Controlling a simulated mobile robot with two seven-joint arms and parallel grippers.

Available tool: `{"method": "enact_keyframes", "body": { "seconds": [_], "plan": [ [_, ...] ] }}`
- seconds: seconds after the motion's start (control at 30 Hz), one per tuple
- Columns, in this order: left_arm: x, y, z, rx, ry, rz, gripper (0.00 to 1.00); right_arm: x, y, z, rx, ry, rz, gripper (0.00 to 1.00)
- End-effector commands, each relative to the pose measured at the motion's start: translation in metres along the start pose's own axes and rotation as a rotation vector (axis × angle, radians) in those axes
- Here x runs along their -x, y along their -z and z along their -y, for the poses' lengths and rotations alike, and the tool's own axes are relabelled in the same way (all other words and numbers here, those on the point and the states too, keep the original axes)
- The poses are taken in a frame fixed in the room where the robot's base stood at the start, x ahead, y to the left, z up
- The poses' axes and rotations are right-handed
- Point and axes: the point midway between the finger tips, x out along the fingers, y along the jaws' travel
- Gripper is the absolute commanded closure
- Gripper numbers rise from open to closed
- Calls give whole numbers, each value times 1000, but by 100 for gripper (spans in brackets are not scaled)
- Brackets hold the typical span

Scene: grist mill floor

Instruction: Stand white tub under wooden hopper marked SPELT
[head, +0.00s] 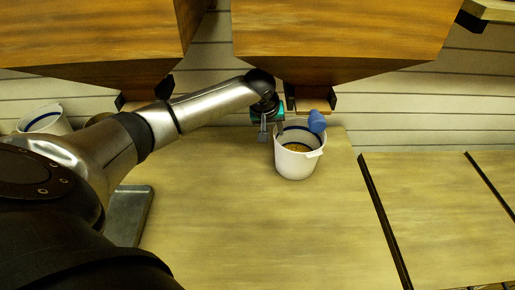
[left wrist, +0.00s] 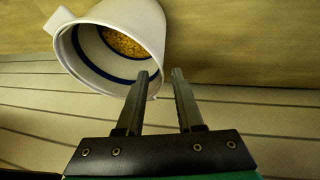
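A white tub (head: 298,167) with a blue band inside its rim and yellow grain in it stands upright on the bench, in front of and below the middle wooden hopper (head: 335,35). In the left wrist view the tub (left wrist: 149,28) is at upper left, its handle at the far left. My left gripper (head: 271,133) is at the tub's left rim. In the left wrist view its fingers (left wrist: 163,76) are apart with nothing clearly between them; one tip overlaps the rim, and I cannot tell if it touches. No SPELT marking is visible on any hopper. My right gripper is out of view.
Another white tub (head: 45,121) stands at far left near the left hopper (head: 95,30). A grey tray (head: 130,215) lies partly behind my arm. A blue object (head: 316,121) is at the tub's back rim. The bench front (head: 270,240) is clear; dark strips (head: 383,218) cross its right side.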

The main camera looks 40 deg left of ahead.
Motion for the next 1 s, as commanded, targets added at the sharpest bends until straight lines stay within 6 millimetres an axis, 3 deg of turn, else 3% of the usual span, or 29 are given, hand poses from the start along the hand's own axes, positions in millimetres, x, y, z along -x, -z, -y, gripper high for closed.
{"method": "enact_keyframes", "body": {
  "seconds": [0.03,0.7,1.0],
  "plan": [
    [10,-1,1,-2,0,-1,64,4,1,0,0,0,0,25],
    [48,-81,42,-3,1,0,64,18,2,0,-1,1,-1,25],
    [56,-96,49,-1,0,-1,64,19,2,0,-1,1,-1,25]
  ]
}}
